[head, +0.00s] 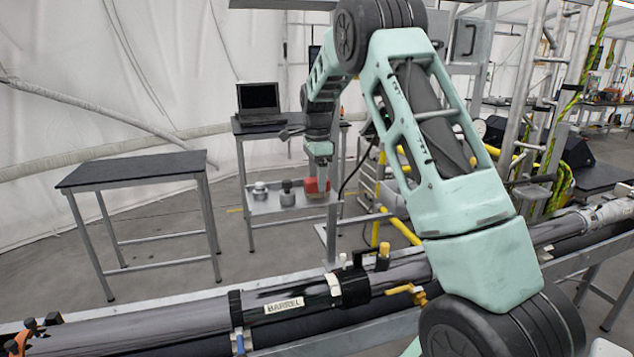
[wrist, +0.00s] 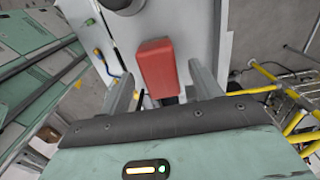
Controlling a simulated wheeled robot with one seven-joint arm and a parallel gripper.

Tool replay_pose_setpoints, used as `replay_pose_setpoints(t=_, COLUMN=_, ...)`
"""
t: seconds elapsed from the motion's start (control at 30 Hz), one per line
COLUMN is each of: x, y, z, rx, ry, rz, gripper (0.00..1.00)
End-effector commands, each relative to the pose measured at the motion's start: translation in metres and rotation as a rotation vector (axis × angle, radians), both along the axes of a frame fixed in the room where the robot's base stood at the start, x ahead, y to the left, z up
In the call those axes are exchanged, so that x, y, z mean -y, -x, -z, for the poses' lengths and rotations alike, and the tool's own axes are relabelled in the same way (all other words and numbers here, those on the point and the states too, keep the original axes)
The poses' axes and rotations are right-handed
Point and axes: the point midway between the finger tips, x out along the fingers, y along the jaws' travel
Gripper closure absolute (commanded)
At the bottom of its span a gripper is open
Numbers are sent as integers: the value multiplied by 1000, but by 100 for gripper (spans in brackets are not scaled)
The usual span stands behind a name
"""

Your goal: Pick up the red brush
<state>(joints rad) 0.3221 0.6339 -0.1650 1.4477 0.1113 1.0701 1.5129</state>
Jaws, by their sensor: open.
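The red brush (wrist: 157,68) shows in the wrist view as a red block between and beyond the fingers of my gripper (wrist: 163,85). In the head view the red brush (head: 316,185) is on the lower shelf of the laptop table. My gripper (head: 319,165) is right above or beside it there, at the end of the outstretched arm. The fingers are apart, one on each side of the brush in the wrist view. I cannot tell whether they touch it. The lower part of the brush is partly hidden by the gripper body.
Two small metal items, one pale (head: 260,191) and one dark (head: 287,193), stand left of the brush on the shelf (head: 275,207). A laptop (head: 259,103) sits on the top above. An empty dark table (head: 130,169) stands left. A long barrel (head: 285,303) crosses the foreground. Yellow rails (head: 400,228) stand right.

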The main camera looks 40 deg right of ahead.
Motion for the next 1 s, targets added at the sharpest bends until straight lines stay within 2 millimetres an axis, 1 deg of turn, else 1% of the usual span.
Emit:
replay_pose_setpoints(t=0.1, x=0, y=1, z=13, rx=-3, ry=-1, rz=0, gripper=36)
replay_pose_setpoints(t=0.2, x=0, y=0, z=21, rx=0, ry=0, rz=0, gripper=36)
replay_pose_setpoints(t=0.43, x=0, y=0, z=24, rx=1, ry=0, rz=-1, gripper=36)
replay_pose_setpoints(t=0.47, x=0, y=0, z=24, rx=1, ry=0, rz=-1, gripper=42)
replay_pose_setpoints(t=0.5, x=0, y=0, z=24, rx=1, ry=0, rz=-1, gripper=53)
replay_pose_setpoints(t=0.57, x=0, y=0, z=24, rx=1, ry=0, rz=-1, gripper=70)
replay_pose_setpoints(t=0.6, x=0, y=0, z=24, rx=1, ry=0, rz=-1, gripper=81)
replay_pose_setpoints(t=0.63, x=0, y=0, z=24, rx=1, ry=0, rz=-1, gripper=85)
replay_pose_setpoints(t=0.67, x=0, y=0, z=24, rx=1, ry=0, rz=-1, gripper=85)
replay_pose_setpoints(t=0.7, x=0, y=0, z=24, rx=1, ry=0, rz=-1, gripper=89)
replay_pose_setpoints(t=0.9, x=0, y=0, z=23, rx=2, ry=1, rz=-1, gripper=89)
replay_pose_setpoints(t=1.0, x=0, y=-1, z=17, rx=5, ry=2, rz=-1, gripper=89)
